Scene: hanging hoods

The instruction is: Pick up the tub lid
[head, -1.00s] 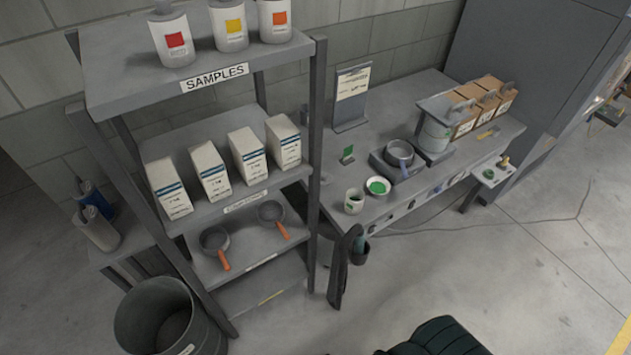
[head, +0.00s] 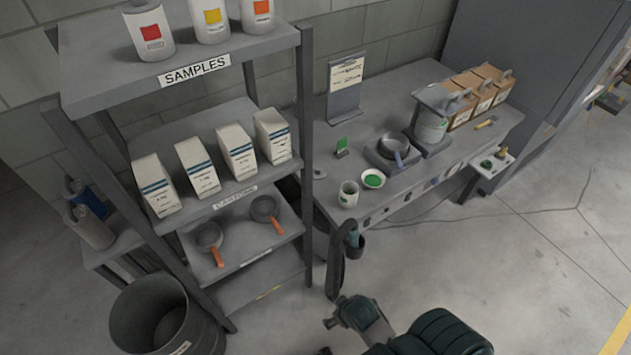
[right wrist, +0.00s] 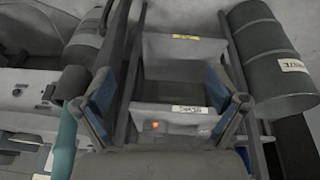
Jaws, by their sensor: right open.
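What looks like the tub lid (head: 438,97) is a grey flat square piece with a raised handle. My left gripper is not in view.
The shelf rack (head: 300,150) holds tins, cartons and two orange-handled pans. A waste bin (head: 155,318) stands left of it; it also shows in the right wrist view (right wrist: 268,55). Brown boxes (head: 483,92) stand beside the tub. A pan (head: 394,148) and cups stand nearby.

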